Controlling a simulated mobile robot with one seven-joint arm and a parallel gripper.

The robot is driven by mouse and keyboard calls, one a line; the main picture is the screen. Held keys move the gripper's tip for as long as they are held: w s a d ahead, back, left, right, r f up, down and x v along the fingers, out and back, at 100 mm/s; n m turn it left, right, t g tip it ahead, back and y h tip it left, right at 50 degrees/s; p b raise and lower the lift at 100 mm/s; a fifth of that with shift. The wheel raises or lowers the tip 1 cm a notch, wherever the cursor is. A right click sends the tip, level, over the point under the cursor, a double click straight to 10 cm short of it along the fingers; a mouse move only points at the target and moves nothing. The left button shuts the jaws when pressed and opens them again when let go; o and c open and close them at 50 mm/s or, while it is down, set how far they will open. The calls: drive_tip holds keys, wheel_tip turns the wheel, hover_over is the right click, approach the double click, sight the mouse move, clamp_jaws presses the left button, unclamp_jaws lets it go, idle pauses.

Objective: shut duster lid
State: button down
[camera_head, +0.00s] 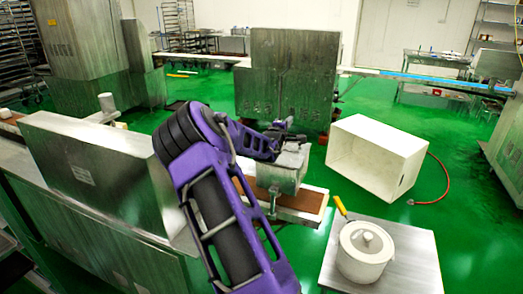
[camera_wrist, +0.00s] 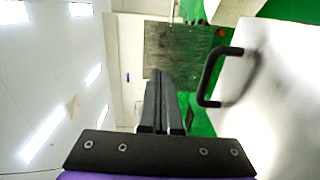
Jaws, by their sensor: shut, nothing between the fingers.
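The duster appears to be the small grey metal box (camera_head: 278,178) over the brown conveyor belt in the head view; my arm partly covers it, and I cannot tell its lid's angle there. In the wrist view a smooth pale metal panel, probably the lid (camera_wrist: 280,95), fills the right side close to the camera. A black bar handle (camera_wrist: 207,82) stands out from its left edge. My gripper (camera_wrist: 158,78) has its dark fingers together and empty, left of the handle and apart from it in the picture. In the head view, my gripper (camera_head: 287,130) is small, just above the box.
A large metal cabinet (camera_head: 292,75) stands behind. A white open box (camera_head: 378,155) is to the right. A lidded white pot (camera_head: 364,258) and a yellow-handled tool (camera_head: 340,206) are on the metal table (camera_head: 415,265) at front right. Green floor (camera_head: 455,240) is clear farther right.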

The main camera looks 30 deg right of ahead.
sight(289, 134)
drive_tip(key=shift+w+d+f, duration=0.2)
drive_tip(key=shift+w+f, duration=0.05)
drive_tip(key=shift+f, duration=0.2)
drive_tip(key=shift+w+d+f+g+y, duration=0.2)
drive_tip(key=shift+f+g+y, duration=0.1)
drive_tip(key=shift+f, duration=0.2)
drive_tip(key=shift+w+d+f+g+y, duration=0.1)
drive_tip(key=shift+d+f+g+y, duration=0.15)
drive_tip(key=shift+f, duration=0.2)
drive_tip(key=shift+r, duration=0.1)
